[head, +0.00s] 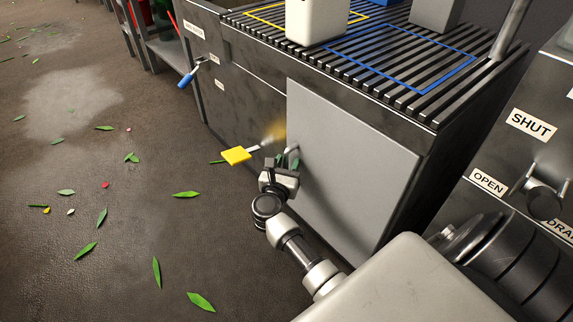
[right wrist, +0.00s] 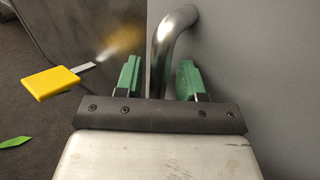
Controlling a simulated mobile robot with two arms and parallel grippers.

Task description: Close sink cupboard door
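The grey sink cupboard door (head: 350,175) is on the front of the dark sink unit. It looks flush or nearly flush with the front; I cannot tell whether a small gap is left. Its bent metal handle (right wrist: 172,35) is near the door's left edge and also shows in the head view (head: 293,152). My right gripper (head: 281,163) is at the handle. In the right wrist view its green fingers (right wrist: 158,80) are apart, with the handle between them and gaps visible on both sides. My left gripper is not in view.
A yellow-handled piece (head: 236,155) sticks out just left of the door handle, close to my right gripper. A blue-handled one (head: 187,79) is farther left. The slatted top (head: 400,85) carries a white container (head: 316,20). Leaves litter the open floor at left.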

